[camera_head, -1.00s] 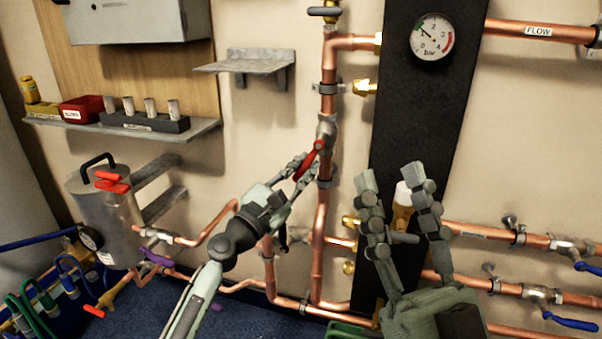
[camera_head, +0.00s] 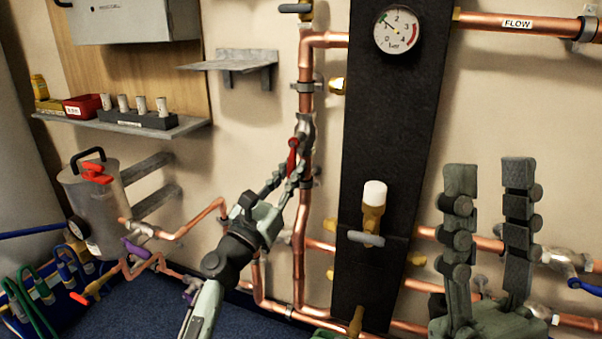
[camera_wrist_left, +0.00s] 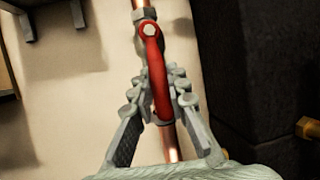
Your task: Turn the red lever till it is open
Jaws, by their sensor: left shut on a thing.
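The red lever (camera_head: 292,157) is on a valve in the vertical copper pipe, left of the black panel. It hangs down from its pivot, nearly in line with the pipe. In the left wrist view the red lever (camera_wrist_left: 155,62) runs down from a bolt between my fingers. My left gripper (camera_head: 287,174) is shut on the lever's lower part; its fingers (camera_wrist_left: 158,95) flank the lever on both sides in the wrist view. My right gripper (camera_head: 490,185) is open and empty, fingers up, in front of the pipes at the right.
A black panel (camera_head: 390,130) with a pressure gauge (camera_head: 398,30) and a white-capped brass valve (camera_head: 374,200) stands right of the lever. A small grey shelf (camera_head: 230,63) is up left. A metal tank (camera_head: 95,205) and coloured hoses are at lower left. The wall beside the lever is clear.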

